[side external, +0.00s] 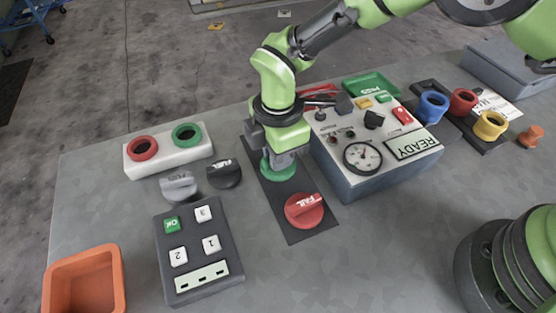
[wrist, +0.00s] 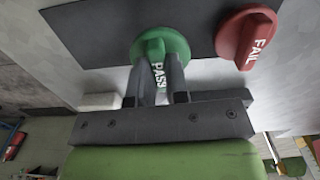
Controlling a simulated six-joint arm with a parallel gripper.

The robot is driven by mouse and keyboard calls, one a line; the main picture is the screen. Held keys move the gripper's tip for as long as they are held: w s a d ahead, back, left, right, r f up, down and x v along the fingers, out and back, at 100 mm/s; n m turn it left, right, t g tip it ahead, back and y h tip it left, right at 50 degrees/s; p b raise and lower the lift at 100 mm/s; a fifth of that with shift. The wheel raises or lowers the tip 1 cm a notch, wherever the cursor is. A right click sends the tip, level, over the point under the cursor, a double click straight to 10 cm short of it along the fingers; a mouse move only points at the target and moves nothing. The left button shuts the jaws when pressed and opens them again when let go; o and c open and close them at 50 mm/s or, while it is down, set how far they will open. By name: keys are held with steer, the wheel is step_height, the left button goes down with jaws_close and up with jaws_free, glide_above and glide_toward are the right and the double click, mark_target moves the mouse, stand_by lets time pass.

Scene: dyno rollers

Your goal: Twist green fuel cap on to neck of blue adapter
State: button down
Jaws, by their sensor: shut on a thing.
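The green cap (side external: 271,173) sits on the dark mat (side external: 305,237) and shows the word PASS in the wrist view (wrist: 150,45). My gripper (side external: 283,160) points down on it, shut on its raised grip; the fingers also show in the wrist view (wrist: 161,72). The fingers hide part of the cap. The blue adapter (side external: 432,116) stands upright with an open neck in a dark rack (side external: 491,138) at the right, well apart from my gripper.
A red FAIL cap (side external: 304,212) lies near the green one. The gauge console (side external: 360,185) stands just right of my gripper. Red and yellow adapters flank the blue one's right. A white block (side external: 165,163), grey and black caps, keypad (side external: 199,250) and orange bin (side external: 85,285) are left.

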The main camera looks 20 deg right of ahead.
step_height(320, 180, up, 18)
steer(key=r, duration=0.1)
steer(key=d+m, duration=0.6)
steer(key=d, duration=2.7)
steer(key=shift+s+d+f, duration=0.1)
steer(key=shift+s+f, duration=0.1)
steer(key=shift+f, duration=2.75)
steer(key=shift+s+f, duration=0.15)
steer(key=shift+f, duration=2.75)
steer(key=shift+f, duration=0.85)
